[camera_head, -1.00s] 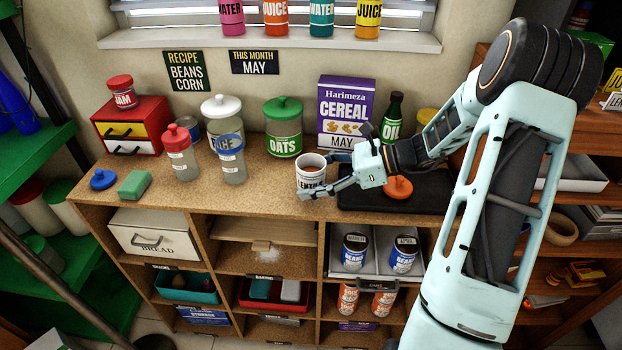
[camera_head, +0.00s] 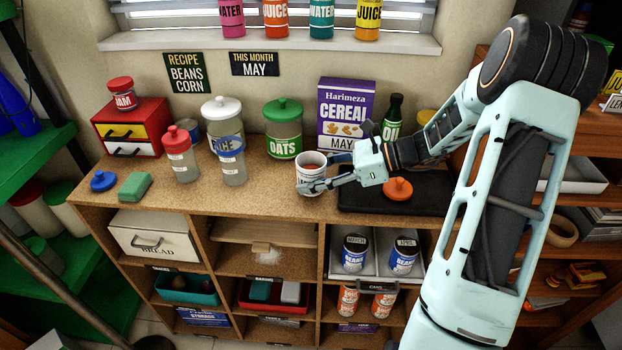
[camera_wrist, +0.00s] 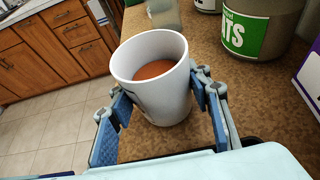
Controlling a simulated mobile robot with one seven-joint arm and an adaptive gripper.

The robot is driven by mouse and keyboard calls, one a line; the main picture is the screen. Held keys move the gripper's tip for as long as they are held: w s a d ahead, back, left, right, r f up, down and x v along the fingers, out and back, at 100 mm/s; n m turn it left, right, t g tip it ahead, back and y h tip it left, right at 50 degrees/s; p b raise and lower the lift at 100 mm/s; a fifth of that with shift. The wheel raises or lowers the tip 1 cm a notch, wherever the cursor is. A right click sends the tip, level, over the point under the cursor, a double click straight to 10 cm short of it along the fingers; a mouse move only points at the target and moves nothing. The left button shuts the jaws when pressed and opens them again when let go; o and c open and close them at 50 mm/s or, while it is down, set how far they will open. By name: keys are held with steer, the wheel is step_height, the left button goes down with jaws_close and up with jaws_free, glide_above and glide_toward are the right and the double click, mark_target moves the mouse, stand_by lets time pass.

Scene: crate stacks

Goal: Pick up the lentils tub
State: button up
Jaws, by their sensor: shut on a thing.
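The lentils tub (camera_head: 311,168) is a white, open-topped tub with reddish-orange contents, upright at the front of the wooden counter. Its label is mostly hidden by a finger in the head view. My gripper (camera_head: 325,173) reaches it from the right, with one finger on each side. In the wrist view the tub (camera_wrist: 160,105) stands between the two blue finger pads of my gripper (camera_wrist: 168,118), which are shut on it. An orange lid (camera_head: 398,189) with a knob lies on the black tray. I cannot tell whether the tub's base touches the counter.
A black tray (camera_head: 365,202) lies right of the tub. The oats jar (camera_head: 284,128), cereal box (camera_head: 345,112) and oil bottle (camera_head: 392,118) stand behind. The rice jar (camera_head: 226,142) and a red-topped bottle (camera_head: 181,155) stand to the left.

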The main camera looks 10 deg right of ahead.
steer(key=s+d+r+p, duration=0.1)
steer(key=s+r, duration=1.1)
steer(key=s, duration=0.2)
steer(key=shift+d, duration=0.3)
steer(key=shift+w, duration=0.1)
stand_by(0.8)
